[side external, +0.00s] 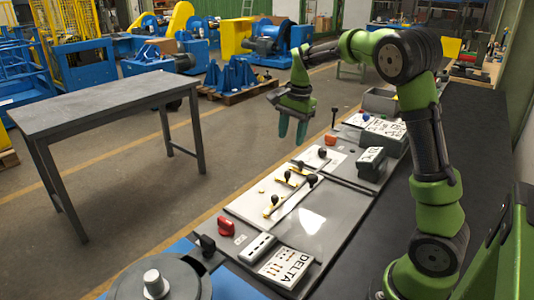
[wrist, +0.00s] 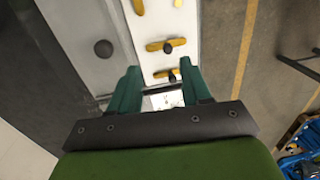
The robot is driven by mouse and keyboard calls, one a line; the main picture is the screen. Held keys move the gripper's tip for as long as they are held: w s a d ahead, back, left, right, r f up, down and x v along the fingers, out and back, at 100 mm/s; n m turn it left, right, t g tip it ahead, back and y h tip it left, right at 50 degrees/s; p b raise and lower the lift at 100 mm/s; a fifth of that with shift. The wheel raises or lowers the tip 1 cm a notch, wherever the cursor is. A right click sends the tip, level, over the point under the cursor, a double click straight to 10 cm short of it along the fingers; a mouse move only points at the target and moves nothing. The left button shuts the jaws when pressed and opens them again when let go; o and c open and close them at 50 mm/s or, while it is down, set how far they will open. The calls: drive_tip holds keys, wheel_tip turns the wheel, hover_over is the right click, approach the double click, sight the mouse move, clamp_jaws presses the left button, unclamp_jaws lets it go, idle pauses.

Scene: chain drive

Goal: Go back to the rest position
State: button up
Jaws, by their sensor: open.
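My gripper (side external: 292,134) hangs in the air above the long work board, fingers pointing down. In the wrist view its two green fingers (wrist: 160,74) are apart, with no object between them. The white panel (side external: 245,207) on the board carries yellow pieces with black knobs (side external: 271,204). The wrist view shows a yellow piece (wrist: 176,42) crossing the white panel, another beyond the fingertips, and a dark round knob (wrist: 103,48) on the grey strip to the left.
A red part (side external: 226,226), a black knob (side external: 206,243) and a DELTA label plate (side external: 285,266) sit at the board's near end. A grey box (side external: 371,165) stands at its right edge. A grey table (side external: 95,105) stands apart at left, with open floor between.

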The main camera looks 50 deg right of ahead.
drive_tip(key=s+a+r+n+t, duration=0.2)
drive_tip(key=s+a+n+t, duration=0.1)
drive_tip(key=s+a+n, duration=0.4)
drive_tip(key=s+a+r+n+t+y, duration=0.1)
drive_tip(key=s+a+n+t, duration=0.2)
drive_tip(key=s+a+n, duration=0.4)
drive_tip(key=s+a, duration=0.3)
drive_tip(key=a, duration=0.2)
drive_tip(key=shift+s+a+r+y, duration=0.3)
drive_tip(key=shift+a+r, duration=0.05)
drive_tip(key=shift+r, duration=0.05)
